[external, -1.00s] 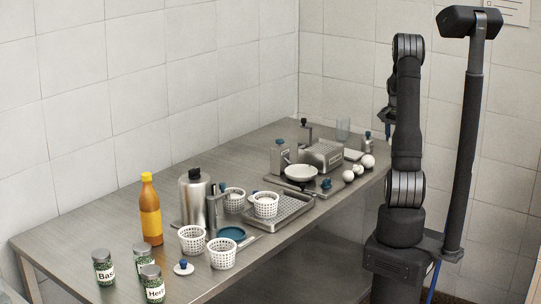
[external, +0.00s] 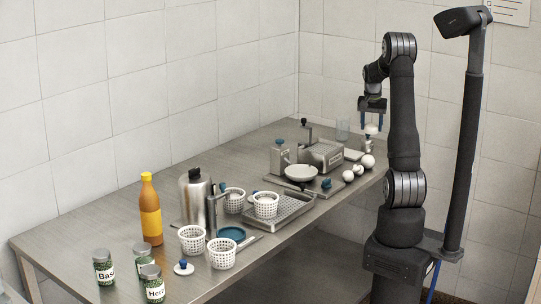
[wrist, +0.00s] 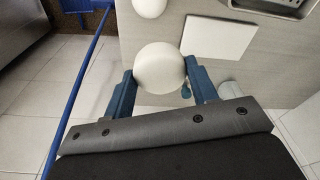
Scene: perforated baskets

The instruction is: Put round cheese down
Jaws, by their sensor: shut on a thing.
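My gripper (external: 375,126) is shut on a round white cheese (external: 371,130) and holds it above the far right end of the table. In the wrist view the cheese (wrist: 160,68) sits between the two blue fingers (wrist: 160,82), near the table edge. Other round white pieces lie on the table by that end, one on the right (external: 368,160) and smaller ones beside it. One also shows at the top of the wrist view (wrist: 149,7). I cannot tell the exact height of the held cheese.
A white slab (wrist: 220,38) lies flat near the held cheese. A metal grater-like box (external: 321,154), a white bowl (external: 301,172) and a clear glass (external: 343,128) stand nearby. Perforated white baskets (external: 222,255) stand towards the front. The floor shows beyond the table edge.

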